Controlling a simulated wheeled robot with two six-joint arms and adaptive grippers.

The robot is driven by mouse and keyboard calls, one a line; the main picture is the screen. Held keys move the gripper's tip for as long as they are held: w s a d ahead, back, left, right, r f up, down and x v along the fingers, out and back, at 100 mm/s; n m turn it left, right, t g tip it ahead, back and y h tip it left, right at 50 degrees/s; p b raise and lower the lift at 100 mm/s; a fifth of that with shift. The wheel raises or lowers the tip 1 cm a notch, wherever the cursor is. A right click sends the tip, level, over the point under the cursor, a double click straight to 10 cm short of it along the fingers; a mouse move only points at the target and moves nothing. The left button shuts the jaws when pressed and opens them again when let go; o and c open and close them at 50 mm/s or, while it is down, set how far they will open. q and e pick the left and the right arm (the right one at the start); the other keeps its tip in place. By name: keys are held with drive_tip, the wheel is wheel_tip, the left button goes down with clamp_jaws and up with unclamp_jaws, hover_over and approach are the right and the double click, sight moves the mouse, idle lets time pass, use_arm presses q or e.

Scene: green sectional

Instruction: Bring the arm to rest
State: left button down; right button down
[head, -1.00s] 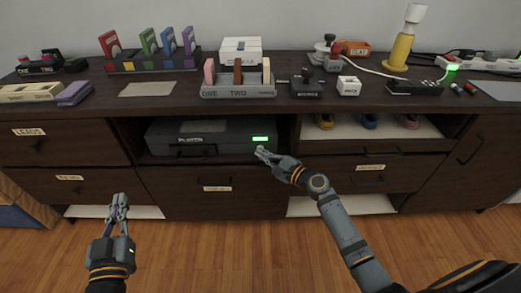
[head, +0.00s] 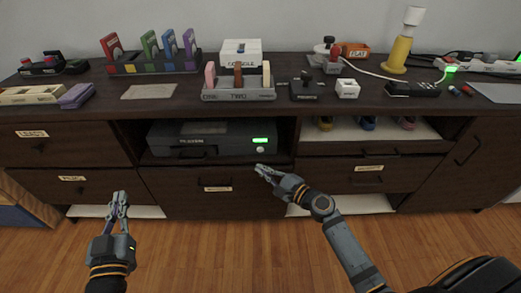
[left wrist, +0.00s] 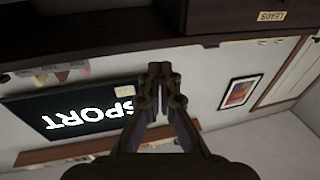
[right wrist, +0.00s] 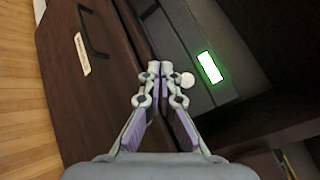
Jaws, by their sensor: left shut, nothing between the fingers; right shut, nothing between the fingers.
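My right gripper (head: 262,169) is shut and empty, in front of the shelf edge just below the grey player (head: 212,139). It also shows shut in the right wrist view (right wrist: 160,68), where the player's lit green display (right wrist: 209,67) and round pale button (right wrist: 187,80) lie beyond and right of the fingertips. It does not visibly hold anything. My left gripper (head: 119,195) is shut and empty, low at the left in front of the lower drawers. In the left wrist view its fingertips (left wrist: 160,70) meet; a dark screen reading "SPORT" (left wrist: 85,112) shows behind them, upside down.
The wooden floor (head: 200,250) is clear.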

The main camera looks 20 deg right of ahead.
drive_tip(key=shift+s, duration=0.2)
idle(0.3)
